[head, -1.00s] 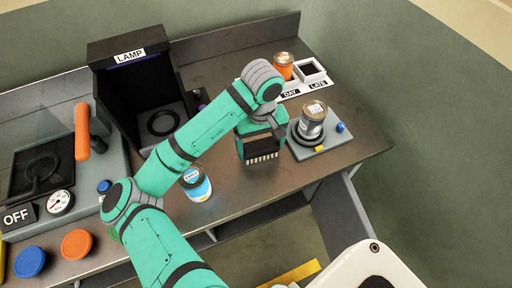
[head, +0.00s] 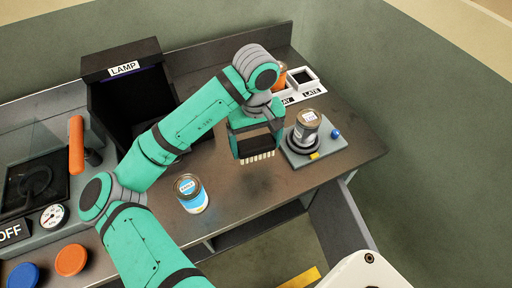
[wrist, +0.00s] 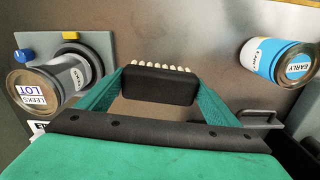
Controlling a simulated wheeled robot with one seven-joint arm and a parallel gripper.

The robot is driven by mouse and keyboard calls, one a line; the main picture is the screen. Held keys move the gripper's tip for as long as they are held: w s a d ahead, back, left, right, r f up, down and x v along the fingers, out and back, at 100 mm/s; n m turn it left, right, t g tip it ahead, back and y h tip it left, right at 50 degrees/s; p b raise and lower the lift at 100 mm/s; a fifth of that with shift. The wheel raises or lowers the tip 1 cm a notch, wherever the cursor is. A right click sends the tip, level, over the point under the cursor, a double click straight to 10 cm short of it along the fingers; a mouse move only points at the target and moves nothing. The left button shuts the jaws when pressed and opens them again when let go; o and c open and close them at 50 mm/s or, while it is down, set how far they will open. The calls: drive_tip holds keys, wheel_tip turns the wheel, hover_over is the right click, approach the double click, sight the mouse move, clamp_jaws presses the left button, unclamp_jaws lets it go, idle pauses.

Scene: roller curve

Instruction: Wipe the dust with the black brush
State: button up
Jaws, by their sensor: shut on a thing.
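The black brush (head: 258,145) has a dark block and a row of pale bristles, which point down toward the grey worktop. In the wrist view the brush (wrist: 160,84) sits between the two teal fingers. My gripper (head: 256,130) is shut on it, over the open worktop between the blue-and-white can and the grey pad. I cannot tell whether the bristles touch the surface. The worktop below the brush looks faintly mottled and darker; I cannot make out a distinct dust patch.
The blue-and-white can (head: 191,193) stands front left of the brush. The LAMP booth (head: 124,70) and white DAY/LATE tray (head: 306,82) stand behind. The worktop's front edge is near.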

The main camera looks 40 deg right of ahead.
drive_tip(key=shift+r, duration=0.2)
drive_tip(key=shift+r, duration=1.45)
